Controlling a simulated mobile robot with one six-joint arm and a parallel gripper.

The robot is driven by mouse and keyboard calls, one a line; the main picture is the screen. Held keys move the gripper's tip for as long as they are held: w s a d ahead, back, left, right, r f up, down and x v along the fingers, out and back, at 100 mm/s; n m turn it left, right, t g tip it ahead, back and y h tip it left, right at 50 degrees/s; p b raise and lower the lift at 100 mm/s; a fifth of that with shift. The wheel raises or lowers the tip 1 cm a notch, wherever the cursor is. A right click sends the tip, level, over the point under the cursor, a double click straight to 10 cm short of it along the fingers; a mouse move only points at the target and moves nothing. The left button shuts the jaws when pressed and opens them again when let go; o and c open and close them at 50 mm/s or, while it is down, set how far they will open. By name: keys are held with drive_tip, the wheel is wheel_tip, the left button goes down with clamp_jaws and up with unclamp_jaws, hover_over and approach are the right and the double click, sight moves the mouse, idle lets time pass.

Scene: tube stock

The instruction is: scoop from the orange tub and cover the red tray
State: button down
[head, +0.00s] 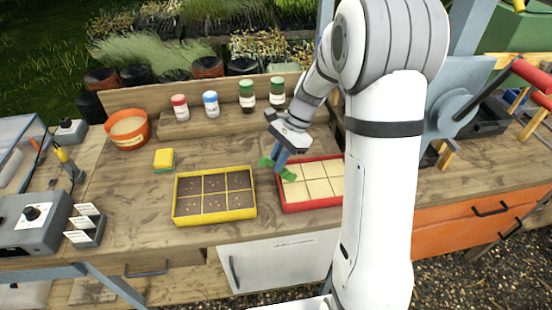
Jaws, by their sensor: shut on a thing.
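The orange tub (128,129) stands at the back left of the bench and holds a pale tan material. The red tray (296,207) lies right of centre; its visible cells are filled with a pale layer. My arm hides the tray's right end. My gripper (279,158) is over the tray's back left corner, shut on a green scoop (285,172). The scoop is tilted, close above the tray's left cells. I cannot tell whether it touches the tray or holds any material.
A yellow tray (215,220) with dark soil and small seeds lies left of the red tray. A yellow and green sponge (164,159) sits behind it. Several capped jars (211,104) stand along the back ledge. The bench between tub and trays is mostly clear.

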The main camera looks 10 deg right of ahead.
wheel_tip(320, 180, up, 2)
drive_tip(key=shift+a+t+h+p, duration=0.1)
drive_tip(key=shift+t+h+p, duration=0.4)
drive_tip(key=shift+h+p, duration=0.5)
drive_tip(key=shift+s+r+t+h+p, duration=0.1)
drive_tip(key=shift+r+t+h+p, duration=0.25)
drive_tip(key=shift+h, duration=0.25)
drive_tip(key=shift+r+t+h, duration=0.5)
drive_tip(key=shift+t+h, duration=0.15)
drive_tip(key=shift+h, duration=0.55)
drive_tip(key=shift+r+t+h+b, duration=0.2)
drive_tip(key=shift+t+h+b, duration=0.1)
drive_tip(key=shift+h+b, duration=0.45)
drive_tip(key=shift+r+h+b, duration=0.25)
drive_tip(key=shift+r+b, duration=0.1)
drive_tip(key=shift+r, duration=0.1)
